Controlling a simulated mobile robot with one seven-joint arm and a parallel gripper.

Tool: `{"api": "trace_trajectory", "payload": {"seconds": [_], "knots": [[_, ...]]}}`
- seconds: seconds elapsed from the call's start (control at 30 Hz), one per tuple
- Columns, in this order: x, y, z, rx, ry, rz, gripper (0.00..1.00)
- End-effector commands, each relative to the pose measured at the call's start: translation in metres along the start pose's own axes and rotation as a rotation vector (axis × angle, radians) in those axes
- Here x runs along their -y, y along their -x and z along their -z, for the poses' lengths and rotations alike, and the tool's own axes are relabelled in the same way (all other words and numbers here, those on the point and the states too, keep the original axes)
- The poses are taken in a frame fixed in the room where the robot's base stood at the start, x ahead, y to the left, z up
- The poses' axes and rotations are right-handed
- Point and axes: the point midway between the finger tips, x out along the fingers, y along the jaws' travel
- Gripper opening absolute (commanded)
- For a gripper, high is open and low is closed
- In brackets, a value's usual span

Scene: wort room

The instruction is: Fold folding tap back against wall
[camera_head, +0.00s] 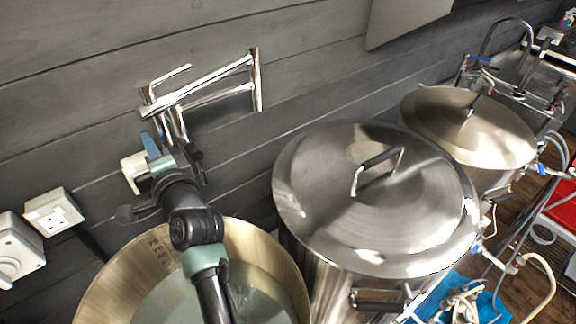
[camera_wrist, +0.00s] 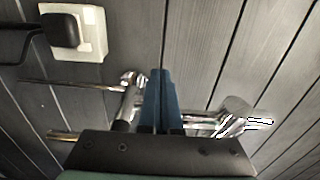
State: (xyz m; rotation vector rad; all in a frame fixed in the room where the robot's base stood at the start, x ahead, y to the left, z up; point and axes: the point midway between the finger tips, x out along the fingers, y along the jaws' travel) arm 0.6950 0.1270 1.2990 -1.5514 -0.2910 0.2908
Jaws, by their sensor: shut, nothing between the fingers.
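The chrome folding tap (camera_head: 205,88) is fixed to the dark plank wall by an upright bracket at its right end. Its double-bar arm reaches left to a joint with a thin lever above and a spout hanging down. My gripper (camera_head: 151,144), with blue fingers, is just below and left of that joint, shut and empty. In the wrist view the shut fingers (camera_wrist: 161,100) point toward the wall, with chrome tap parts (camera_wrist: 232,118) on both sides. The fingers and gripper body hide part of the tap there. I cannot tell whether they touch it.
An open steel pot (camera_head: 262,250) holding liquid stands under my arm. Two lidded pots (camera_head: 330,190) (camera_head: 500,135) stand to the right. A white wall socket (camera_head: 52,212) is at left; another with a black plug (camera_wrist: 85,35) is near my gripper.

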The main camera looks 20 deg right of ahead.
Motion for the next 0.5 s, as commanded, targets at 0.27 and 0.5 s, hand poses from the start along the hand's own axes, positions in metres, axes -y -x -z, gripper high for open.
{"api": "trace_trajectory", "payload": {"seconds": [0.27,0.5], "knots": [[0.0002,-0.0140,-0.0021,0.000,0.000,0.000,0.00],[0.0000,-0.0140,-0.0020,0.000,0.000,0.000,0.00]]}}
